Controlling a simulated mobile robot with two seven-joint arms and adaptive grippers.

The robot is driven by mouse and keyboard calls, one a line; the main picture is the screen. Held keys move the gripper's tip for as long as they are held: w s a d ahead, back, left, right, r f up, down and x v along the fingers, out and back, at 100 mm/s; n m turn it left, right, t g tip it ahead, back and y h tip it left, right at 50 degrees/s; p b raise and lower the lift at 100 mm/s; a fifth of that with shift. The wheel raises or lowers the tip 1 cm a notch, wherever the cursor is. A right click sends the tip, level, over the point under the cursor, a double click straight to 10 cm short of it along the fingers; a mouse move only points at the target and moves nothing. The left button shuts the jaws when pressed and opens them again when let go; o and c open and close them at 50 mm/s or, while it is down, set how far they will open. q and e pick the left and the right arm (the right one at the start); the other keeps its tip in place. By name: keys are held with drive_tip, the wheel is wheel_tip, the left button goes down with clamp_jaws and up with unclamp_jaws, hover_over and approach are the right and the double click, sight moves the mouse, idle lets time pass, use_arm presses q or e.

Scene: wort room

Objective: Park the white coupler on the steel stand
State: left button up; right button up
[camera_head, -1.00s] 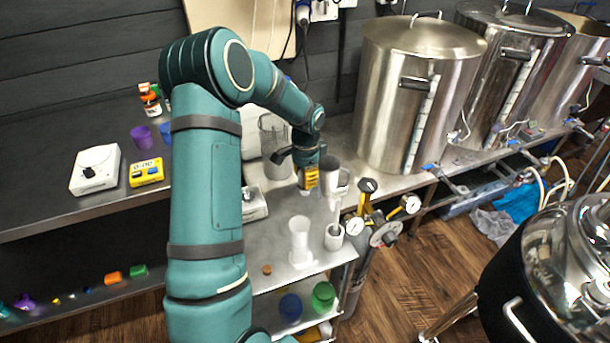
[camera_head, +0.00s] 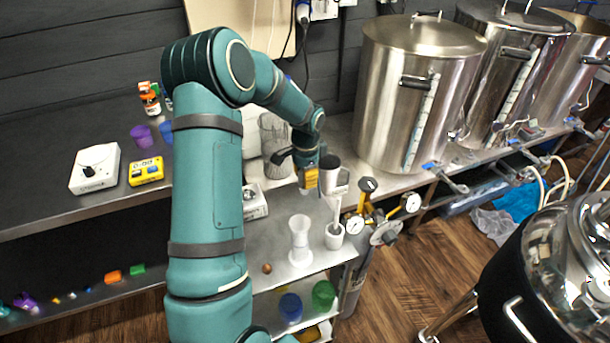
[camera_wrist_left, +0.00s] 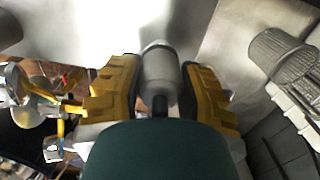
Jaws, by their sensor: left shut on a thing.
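The white coupler (camera_head: 341,181), a pale body with a dark-topped cylinder, is beside my left gripper (camera_head: 311,180) in the head view. The yellow fingers are shut on it. In the left wrist view the left gripper (camera_wrist_left: 160,92) has a pale grey cylinder, part of the coupler (camera_wrist_left: 160,70), between its fingers. A thin pale stem shows below the coupler, above a small pale cup (camera_head: 334,238), which may be the base of the steel stand. I cannot tell whether stem and cup touch. My right gripper is out of view.
A white hourglass-shaped vessel (camera_head: 300,243) stands left of the cup on the steel cart. Gauges on yellow fittings (camera_head: 368,212) and a large steel kettle (camera_head: 405,105) stand to the right.

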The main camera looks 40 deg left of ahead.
use_arm(q)
drive_tip(key=shift+f, duration=0.35)
drive_tip(key=o, duration=0.8)
drive_tip(key=shift+r, duration=0.15)
drive_tip(key=shift+r+p, duration=2.15)
drive_tip(key=shift+r, duration=0.8)
drive_tip(key=shift+w+r+p, duration=0.1)
drive_tip(key=shift+r+p, duration=1.7)
drive_tip(key=shift+r, duration=0.7)
